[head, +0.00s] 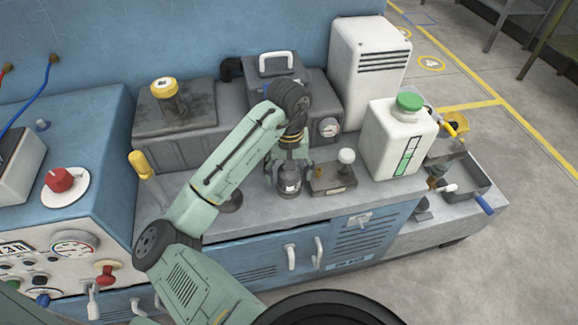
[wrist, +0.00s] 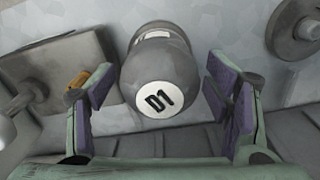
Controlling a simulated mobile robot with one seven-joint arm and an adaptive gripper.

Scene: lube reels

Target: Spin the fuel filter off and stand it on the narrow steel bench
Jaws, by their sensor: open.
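A dark grey canister (head: 289,182), which appears to be the fuel filter, is at the front of the grey worktop, under my gripper (head: 289,168). My gripper (wrist: 162,100) is open, with one purple-padded finger on each side of the canister. Gaps show between both pads and the canister. How the canister is mounted is hidden. I cannot tell which surface is the narrow steel bench.
A small block with a white knob (head: 346,157) stands close to the canister's right. A white jug with a green cap (head: 399,135) is farther right. A grey machine (head: 187,122) stands behind. A tray with a blue handle (head: 462,182) is at the right end.

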